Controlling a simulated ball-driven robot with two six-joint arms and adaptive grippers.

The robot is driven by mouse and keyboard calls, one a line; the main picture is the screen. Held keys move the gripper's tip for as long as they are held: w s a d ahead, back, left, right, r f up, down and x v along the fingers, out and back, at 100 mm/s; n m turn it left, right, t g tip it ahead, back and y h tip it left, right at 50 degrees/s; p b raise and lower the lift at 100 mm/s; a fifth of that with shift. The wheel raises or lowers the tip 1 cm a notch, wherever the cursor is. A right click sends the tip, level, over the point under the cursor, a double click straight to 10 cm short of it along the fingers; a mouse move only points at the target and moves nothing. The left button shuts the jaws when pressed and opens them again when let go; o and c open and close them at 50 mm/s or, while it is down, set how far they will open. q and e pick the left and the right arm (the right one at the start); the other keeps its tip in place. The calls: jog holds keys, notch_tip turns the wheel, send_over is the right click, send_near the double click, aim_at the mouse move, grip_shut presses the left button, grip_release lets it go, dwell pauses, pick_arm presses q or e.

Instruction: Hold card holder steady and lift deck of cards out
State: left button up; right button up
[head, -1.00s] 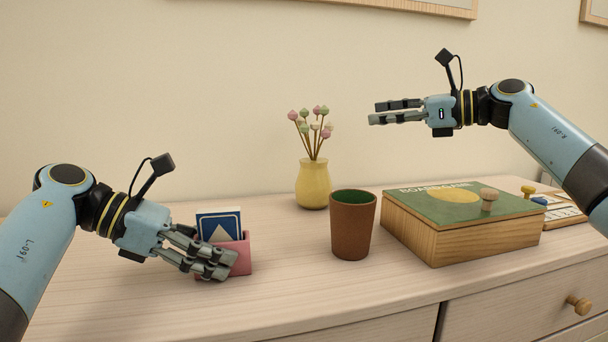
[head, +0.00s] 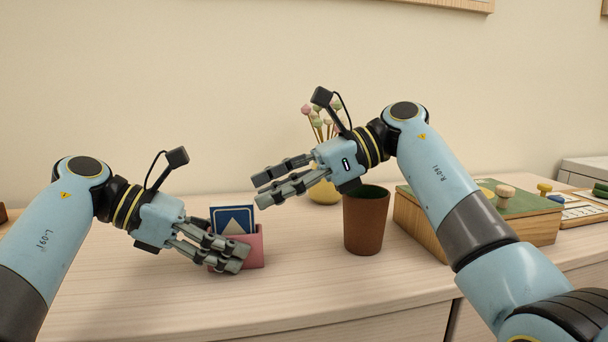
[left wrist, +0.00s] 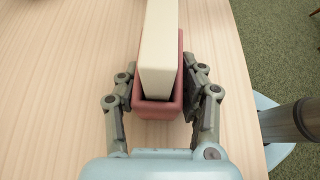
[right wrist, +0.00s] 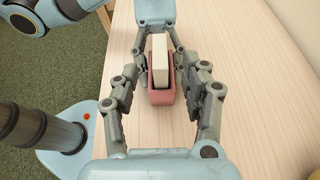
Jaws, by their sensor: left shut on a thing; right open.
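The card holder (head: 256,249) is a small pink-red box standing upright on the dresser top. The deck of cards (head: 232,219), blue and white on its face, stands in it with its upper part above the rim. My left gripper (head: 240,257) is shut on the holder, one finger on each side, as the left wrist view (left wrist: 160,95) shows. My right gripper (head: 268,186) is open and empty, up and to the right of the deck. In the right wrist view the deck (right wrist: 160,62) and holder (right wrist: 161,96) appear between its fingers, farther off.
A brown cup (head: 366,222) stands right of the holder, below my right arm. A yellow vase (head: 322,190) with flowers is behind it, partly hidden. A board game box (head: 425,226) lies farther right. The dresser top (head: 130,295) in front is clear.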

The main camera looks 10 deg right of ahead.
aim_at(243, 202)
pick_arm(q)
jog(key=shift+f, duration=0.1)
pick_arm(e)
jog(key=x, duration=0.5)
jog(key=shift+w, duration=0.1)
grip_shut()
notch_tip(243, 202, up, 11)
dwell(1.5)
pick_arm(q)
jog(key=o, duration=1.2)
jog(key=shift+c, duration=0.2)
